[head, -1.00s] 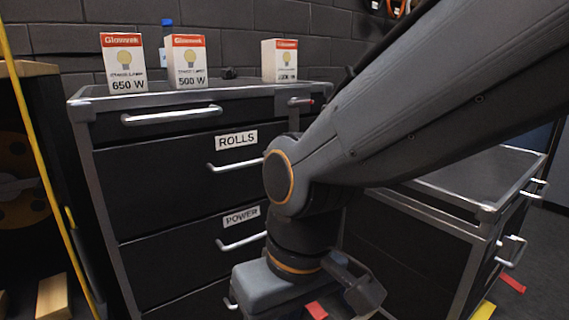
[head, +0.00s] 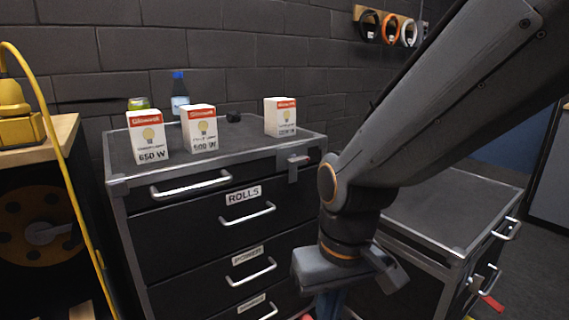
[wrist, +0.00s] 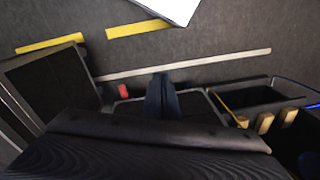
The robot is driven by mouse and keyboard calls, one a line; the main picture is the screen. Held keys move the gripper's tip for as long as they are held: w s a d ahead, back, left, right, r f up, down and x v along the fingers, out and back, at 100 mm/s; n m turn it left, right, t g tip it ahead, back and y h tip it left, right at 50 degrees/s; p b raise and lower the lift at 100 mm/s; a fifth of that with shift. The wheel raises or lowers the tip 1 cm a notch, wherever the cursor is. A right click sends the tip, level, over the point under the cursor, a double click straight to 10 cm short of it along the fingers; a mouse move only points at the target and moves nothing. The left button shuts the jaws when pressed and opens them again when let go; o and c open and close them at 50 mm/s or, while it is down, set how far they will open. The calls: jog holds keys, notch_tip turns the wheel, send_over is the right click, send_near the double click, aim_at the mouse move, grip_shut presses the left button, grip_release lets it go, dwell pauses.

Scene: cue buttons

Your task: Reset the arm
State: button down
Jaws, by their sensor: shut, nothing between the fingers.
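My arm comes in from the upper right of the head view and bends down at an elbow joint. Its grey wrist housing (head: 340,268) hangs in front of the right side of a black drawer cabinet (head: 118,215). The fingers point down near the bottom edge of that view. In the wrist view my gripper (wrist: 162,80) shows as two dark fingers side by side, shut and empty. They are over the floor and low furniture, and I see nothing touching them.
Three white-and-orange lamp boxes (head: 148,138) and a blue-capped bottle (head: 180,95) stand on the cabinet. A lower dark cabinet (head: 455,205) is to the right. A yellow cable (head: 62,160) hangs at left. Grey floor with yellow strips (wrist: 140,28) is open in the wrist view.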

jog(key=s+d+r+m+p, duration=0.1)
jog(key=d+r+p, duration=0.5)
jog(key=r+p, duration=0.2)
jog(key=s+d+r+m+h+p, duration=0.1)
jog(key=d+r+m+p, duration=0.1)
jog(key=d+r+p, duration=0.4)
jog(key=r+p, duration=0.1)
jog(key=p, duration=0.4)
jog(key=shift+s+d+r+m+p, duration=0.2)
jog(key=shift+d+r+m+p, duration=0.1)
jog(key=shift+r+p, duration=0.1)
jog(key=shift+r, duration=0.1)
